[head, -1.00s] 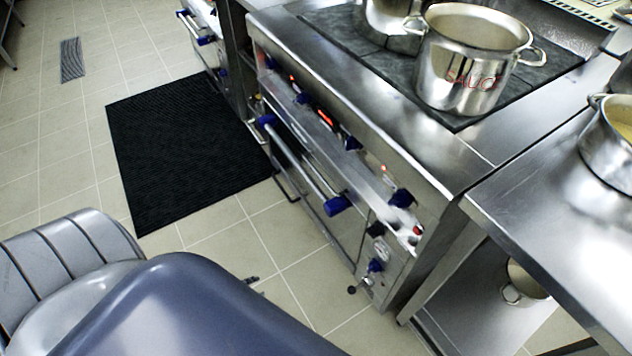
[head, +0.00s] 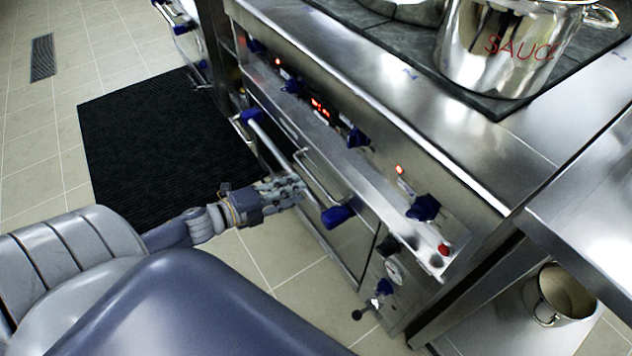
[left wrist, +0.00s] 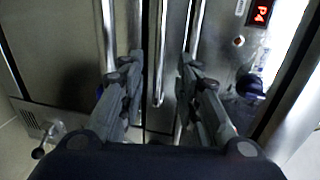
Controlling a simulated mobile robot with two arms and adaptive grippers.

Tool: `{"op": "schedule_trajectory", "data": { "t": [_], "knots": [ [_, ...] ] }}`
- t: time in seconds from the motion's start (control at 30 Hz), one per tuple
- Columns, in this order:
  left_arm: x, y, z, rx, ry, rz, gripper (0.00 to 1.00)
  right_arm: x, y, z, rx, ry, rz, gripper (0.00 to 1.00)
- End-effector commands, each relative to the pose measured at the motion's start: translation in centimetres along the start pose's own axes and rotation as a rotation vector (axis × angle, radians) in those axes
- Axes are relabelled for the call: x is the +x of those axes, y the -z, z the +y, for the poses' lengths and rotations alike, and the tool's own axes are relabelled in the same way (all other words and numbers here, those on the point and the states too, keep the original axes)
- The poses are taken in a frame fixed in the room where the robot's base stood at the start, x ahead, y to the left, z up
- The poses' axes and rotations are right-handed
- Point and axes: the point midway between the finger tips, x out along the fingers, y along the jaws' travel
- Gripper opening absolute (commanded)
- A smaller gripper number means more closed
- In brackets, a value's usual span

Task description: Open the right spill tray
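The oven front (head: 340,235) has a control panel with red lit digits (head: 320,107). Below the panel is a thin U-shaped metal handle (head: 318,176), which I take to be the spill tray's. My left gripper (head: 292,188) is beside it, near the thicker oven door bar with blue ends (head: 280,152). In the left wrist view, my left gripper (left wrist: 160,68) is open, its two fingers well apart. The thin handle (left wrist: 159,60) shows between them, with no clear contact. The tray itself cannot be told apart from the front. My right gripper is not in view.
Blue knobs (head: 424,207) stick out from the panel. A steel pot marked SAUCE (head: 500,50) stands on the dark cooktop. A steel counter (head: 590,200) is at the right, with a pot (head: 558,296) on its lower shelf. A black mat (head: 160,150) lies on open floor.

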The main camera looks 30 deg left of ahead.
Motion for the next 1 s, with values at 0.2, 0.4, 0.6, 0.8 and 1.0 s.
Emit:
{"op": "schedule_trajectory", "data": {
  "t": [0.2,0.4,0.6,0.8,1.0],
  "knots": [
    [3.9,-0.1,0.1,0.001,0.002,-0.001,0.31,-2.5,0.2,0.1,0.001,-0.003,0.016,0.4],
    [6.5,-0.1,0.1,-0.002,0.0,-0.001,0.31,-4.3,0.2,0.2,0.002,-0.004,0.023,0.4],
    [7.7,-0.1,0.1,-0.002,-0.001,-0.002,0.31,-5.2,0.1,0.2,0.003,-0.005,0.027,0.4],
    [7.9,-0.1,0.1,-0.002,-0.002,-0.002,0.31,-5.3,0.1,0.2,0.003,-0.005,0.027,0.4],
    [7.9,0.0,0.1,-0.003,-0.002,-0.002,0.15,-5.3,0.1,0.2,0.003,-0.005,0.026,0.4]
  ]
}}
